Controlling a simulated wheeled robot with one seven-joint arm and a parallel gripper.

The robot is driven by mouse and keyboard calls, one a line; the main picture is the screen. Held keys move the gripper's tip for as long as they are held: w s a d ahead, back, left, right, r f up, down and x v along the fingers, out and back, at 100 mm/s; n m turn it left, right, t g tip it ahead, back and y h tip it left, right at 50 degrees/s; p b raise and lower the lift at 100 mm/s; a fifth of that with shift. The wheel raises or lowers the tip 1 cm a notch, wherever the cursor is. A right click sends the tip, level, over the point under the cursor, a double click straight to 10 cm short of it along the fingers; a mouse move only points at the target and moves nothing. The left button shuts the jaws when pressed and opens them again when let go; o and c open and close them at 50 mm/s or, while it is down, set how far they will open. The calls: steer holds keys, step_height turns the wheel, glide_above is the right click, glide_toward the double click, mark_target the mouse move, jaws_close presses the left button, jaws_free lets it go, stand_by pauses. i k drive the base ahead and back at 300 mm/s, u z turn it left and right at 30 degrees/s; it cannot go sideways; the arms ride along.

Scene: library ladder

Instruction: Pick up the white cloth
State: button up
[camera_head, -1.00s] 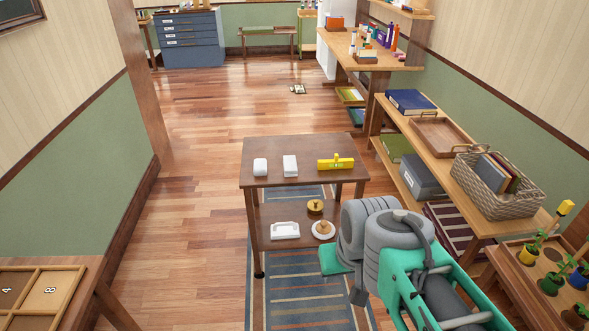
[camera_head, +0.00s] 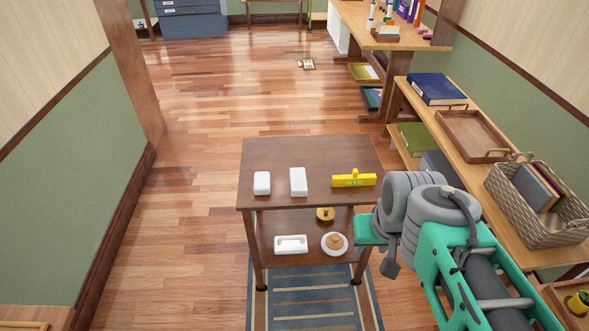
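Two small white items lie on the top of the dark brown two-tier table. One is a short rounded white block (camera_head: 262,183) at the left, the other a longer flat white piece (camera_head: 298,181) to its right. Either could be the folded white cloth; I cannot tell which from here. Both lie apart from each other. My arm reaches in from the lower right, its grey joints to the right of the table. My gripper's fingers are not visible, and nothing of mine is seen touching the white items.
A yellow level-like tool (camera_head: 354,181) lies on the same table top (camera_head: 320,150). The lower shelf holds a white dish (camera_head: 291,244), a plate with a round item (camera_head: 334,243) and a brass piece (camera_head: 325,214). A bench with a wicker basket (camera_head: 540,205) stands right. Floor left is clear.

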mark_target(298, 182)
steer(key=u, duration=0.5)
steer(key=i, duration=0.7)
steer(key=u, duration=0.95)
steer(key=i, duration=0.3)
steer(key=u, duration=0.35)
